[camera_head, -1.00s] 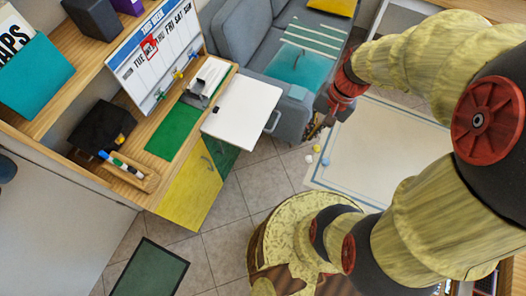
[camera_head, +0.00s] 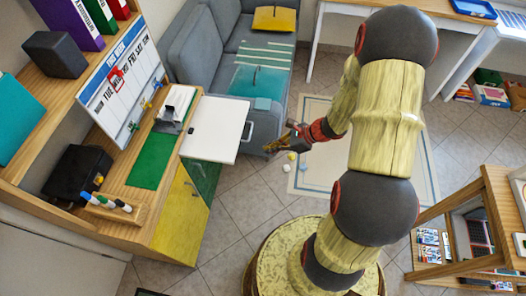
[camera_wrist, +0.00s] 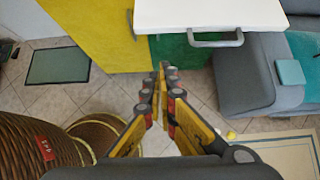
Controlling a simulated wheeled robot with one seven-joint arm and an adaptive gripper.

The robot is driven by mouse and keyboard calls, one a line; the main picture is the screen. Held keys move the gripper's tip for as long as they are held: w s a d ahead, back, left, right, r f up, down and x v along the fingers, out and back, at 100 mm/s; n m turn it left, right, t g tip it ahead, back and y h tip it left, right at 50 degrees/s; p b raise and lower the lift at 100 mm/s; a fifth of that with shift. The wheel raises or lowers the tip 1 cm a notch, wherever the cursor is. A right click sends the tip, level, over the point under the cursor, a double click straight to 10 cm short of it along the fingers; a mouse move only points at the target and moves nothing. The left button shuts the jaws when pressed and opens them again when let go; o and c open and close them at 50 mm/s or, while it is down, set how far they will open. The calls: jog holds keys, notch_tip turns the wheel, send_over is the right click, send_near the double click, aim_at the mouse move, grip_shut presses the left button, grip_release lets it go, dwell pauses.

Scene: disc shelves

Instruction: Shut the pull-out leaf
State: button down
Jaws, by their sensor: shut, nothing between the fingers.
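The white pull-out leaf (camera_head: 212,130) sticks out from the right side of the wooden desk unit. Its grey handle (camera_head: 247,131) is on the outer edge. In the wrist view the leaf (camera_wrist: 208,14) is at the top, with the handle (camera_wrist: 215,41) hanging at its near edge. My gripper (camera_head: 269,149) is to the right of the handle, pointing left towards it, apart from it. In the wrist view my gripper's fingertips (camera_wrist: 164,68) are together, empty, below and left of the handle.
A grey sofa (camera_head: 205,45) stands behind the leaf; its arm end is close to the handle. Yellow (camera_head: 182,222) and green (camera_head: 204,180) cabinet fronts lie below the leaf. Small balls (camera_head: 291,157) lie on the floor. A wooden shelf (camera_head: 490,200) stands at right.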

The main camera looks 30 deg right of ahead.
aim_at(191, 145)
jog(key=w+a+f+b, duration=0.4)
jog(key=w+a+f, duration=0.1)
jog(key=a, duration=0.3)
jog(key=shift+w+f, duration=0.4)
jog(key=shift+f, duration=0.05)
jog(key=w+a, duration=0.4)
jog(key=a, duration=0.1)
jog(key=w+a+b, duration=0.1)
jog(key=w+a, duration=0.3)
jog(key=a, duration=0.2)
jog(key=w+a+b, duration=0.1)
jog(key=w+a, duration=0.3)
jog(key=a, duration=0.2)
jog(key=shift+w+a, duration=0.25)
jog(key=shift+w, duration=0.05)
jog(key=shift+w+a, duration=0.4)
jog(key=shift+a, duration=0.05)
jog(key=shift+r, duration=0.1)
